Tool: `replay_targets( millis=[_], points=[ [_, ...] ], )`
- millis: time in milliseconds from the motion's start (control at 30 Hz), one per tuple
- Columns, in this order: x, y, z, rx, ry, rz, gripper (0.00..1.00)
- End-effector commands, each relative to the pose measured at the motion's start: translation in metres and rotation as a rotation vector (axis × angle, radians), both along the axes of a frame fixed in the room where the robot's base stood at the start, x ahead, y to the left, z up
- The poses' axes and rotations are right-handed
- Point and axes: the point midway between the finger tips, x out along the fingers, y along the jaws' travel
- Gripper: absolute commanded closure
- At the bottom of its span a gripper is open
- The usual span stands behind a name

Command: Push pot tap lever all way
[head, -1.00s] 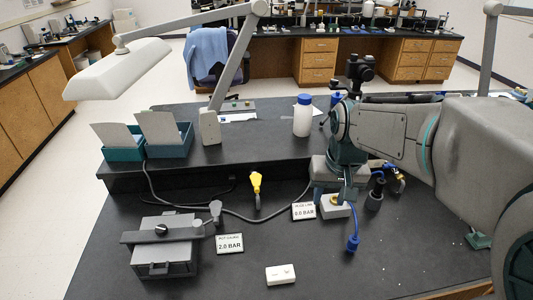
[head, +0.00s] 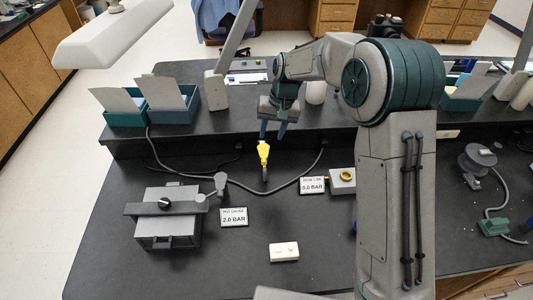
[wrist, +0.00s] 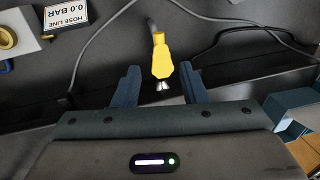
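The pot (head: 168,222) is a dark grey box with a bar and black knob clamped across its lid. A small grey tap with an upright, round-ended lever (head: 221,183) stands off its right side, by a card reading 2.0 BAR (head: 234,217). My gripper (head: 273,132) is well behind and right of this tap, pointing down. A yellow-bodied fitting (head: 264,154) on a grey hose is just below it. In the wrist view my gripper (wrist: 160,88) is open, its dark blue fingers on either side of the yellow fitting's end, with gaps showing. The pot is outside the wrist view.
A HOSE LINE 0.0 BAR card (head: 312,185) and a pale block with a gold ring (head: 342,180) lie to the right, beside my arm. A white block (head: 284,252) lies at the front. A raised shelf (head: 230,125) runs behind.

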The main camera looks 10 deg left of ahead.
Motion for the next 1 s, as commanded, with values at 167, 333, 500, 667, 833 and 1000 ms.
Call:
replay_targets(
  millis=[167,333,500,667,833,1000],
  points=[
    [-0.003,0.006,-0.039,-0.002,0.006,0.0,0.61],
    [-0.003,0.012,-0.073,-0.002,0.004,-0.001,0.61],
    [-0.004,0.016,-0.096,-0.002,0.002,-0.003,0.61],
    [-0.004,0.018,-0.107,-0.001,-0.001,-0.003,0.61],
    [-0.004,0.018,-0.109,-0.001,-0.001,-0.003,0.61],
    [-0.004,0.018,-0.109,-0.001,-0.001,-0.003,0.72]
  ],
)
